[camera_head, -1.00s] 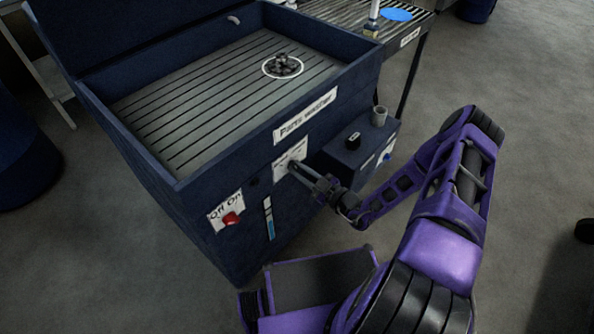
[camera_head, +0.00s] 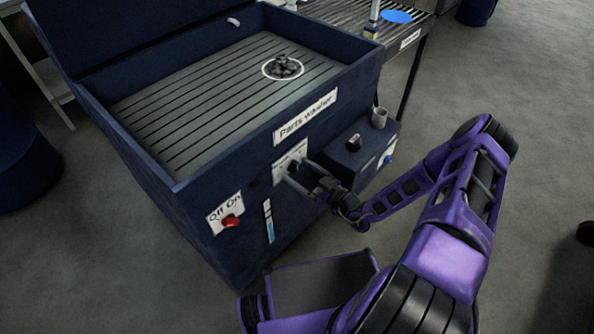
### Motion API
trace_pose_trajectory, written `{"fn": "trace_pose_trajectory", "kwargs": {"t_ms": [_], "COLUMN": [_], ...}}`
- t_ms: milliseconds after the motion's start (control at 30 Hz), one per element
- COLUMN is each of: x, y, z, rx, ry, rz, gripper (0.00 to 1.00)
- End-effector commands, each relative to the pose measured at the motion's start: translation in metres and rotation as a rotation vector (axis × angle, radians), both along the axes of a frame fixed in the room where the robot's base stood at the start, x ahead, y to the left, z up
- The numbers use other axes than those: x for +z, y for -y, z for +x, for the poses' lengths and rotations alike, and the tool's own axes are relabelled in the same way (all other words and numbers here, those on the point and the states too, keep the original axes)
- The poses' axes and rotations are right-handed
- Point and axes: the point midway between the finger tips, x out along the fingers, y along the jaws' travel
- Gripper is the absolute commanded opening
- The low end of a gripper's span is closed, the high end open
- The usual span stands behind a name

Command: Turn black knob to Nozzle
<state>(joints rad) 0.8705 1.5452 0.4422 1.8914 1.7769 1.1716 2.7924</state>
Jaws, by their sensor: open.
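The parts washer (camera_head: 235,185) is a dark blue cabinet with a slatted basin. A white label plate (camera_head: 290,158) is on its front, below the "Parts washer" sign. My gripper (camera_head: 293,176) is at this plate, with its fingers pointing at the panel and spread apart. The black knob is small and mostly hidden by my fingers, so its setting and the plate's lettering cannot be read. I cannot tell whether the fingers touch the knob.
A red switch (camera_head: 231,221) with an "Off On" label is to the left. A dark box (camera_head: 350,165) with a black piece and a grey cup (camera_head: 379,117) on top juts out at right. Dark parts (camera_head: 283,67) lie in the basin. Open floor lies at right.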

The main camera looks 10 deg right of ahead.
Motion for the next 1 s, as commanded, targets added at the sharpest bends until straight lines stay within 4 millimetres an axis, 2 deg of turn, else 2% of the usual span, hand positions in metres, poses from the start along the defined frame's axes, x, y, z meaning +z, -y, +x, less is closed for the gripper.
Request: {"fn": "trace_pose_trajectory", "kwargs": {"t_ms": [467,1000], "x": [0.000,0.000], "y": [0.001,0.041], "z": [-0.001,-0.055], "rx": [0.000,-0.001], "ry": [0.000,-0.001], "rz": [0.000,-0.001], "gripper": [1.00,1.00]}}
